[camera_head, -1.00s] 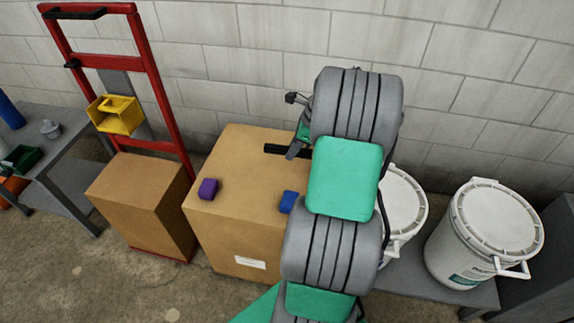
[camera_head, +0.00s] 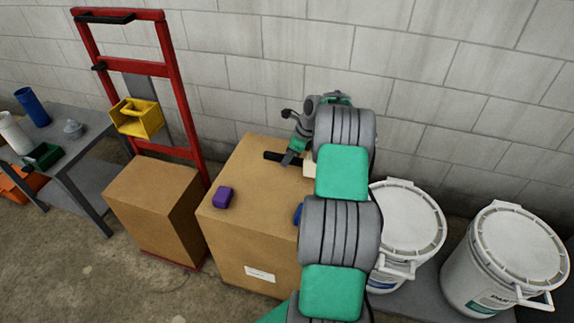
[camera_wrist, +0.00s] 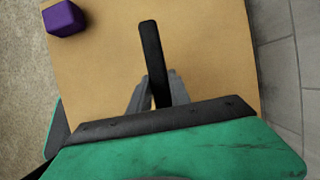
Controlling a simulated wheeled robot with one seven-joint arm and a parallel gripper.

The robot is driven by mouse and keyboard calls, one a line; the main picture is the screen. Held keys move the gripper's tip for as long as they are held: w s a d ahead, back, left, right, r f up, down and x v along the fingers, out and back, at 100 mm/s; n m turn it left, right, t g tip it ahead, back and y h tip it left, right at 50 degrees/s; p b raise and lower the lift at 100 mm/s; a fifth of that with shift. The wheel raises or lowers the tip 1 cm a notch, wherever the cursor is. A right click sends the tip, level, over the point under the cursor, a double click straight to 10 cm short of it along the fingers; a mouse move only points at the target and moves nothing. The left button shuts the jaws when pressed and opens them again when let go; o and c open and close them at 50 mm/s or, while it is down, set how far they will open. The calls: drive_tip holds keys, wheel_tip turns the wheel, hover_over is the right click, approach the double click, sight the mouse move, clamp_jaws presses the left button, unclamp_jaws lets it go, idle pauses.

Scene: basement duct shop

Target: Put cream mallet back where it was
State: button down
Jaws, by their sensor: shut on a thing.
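The cream mallet has a black handle (camera_head: 277,157) and a cream head (camera_head: 309,170) that shows partly beside my arm in the head view. It is over the far part of the top of a large cardboard box (camera_head: 250,235); I cannot tell whether it touches the box. My gripper (camera_head: 289,160) is shut on the mallet's handle. In the wrist view the black handle (camera_wrist: 150,50) sticks out between the fingers of my gripper (camera_wrist: 157,88). The cream head is hidden there.
A purple block (camera_head: 223,197) and a mostly hidden blue block (camera_head: 298,214) are on the box top. A red hand truck (camera_head: 182,95) with a smaller box and yellow bin (camera_head: 140,120) stands left. White buckets (camera_head: 505,255) stand right. A grey table is far left.

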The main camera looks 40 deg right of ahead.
drive_tip(key=f, duration=0.3)
drive_tip(key=shift+w+f+b, duration=0.3)
drive_tip(key=c, duration=1.2)
unclamp_jaws()
drive_tip(key=shift+f, duration=0.15)
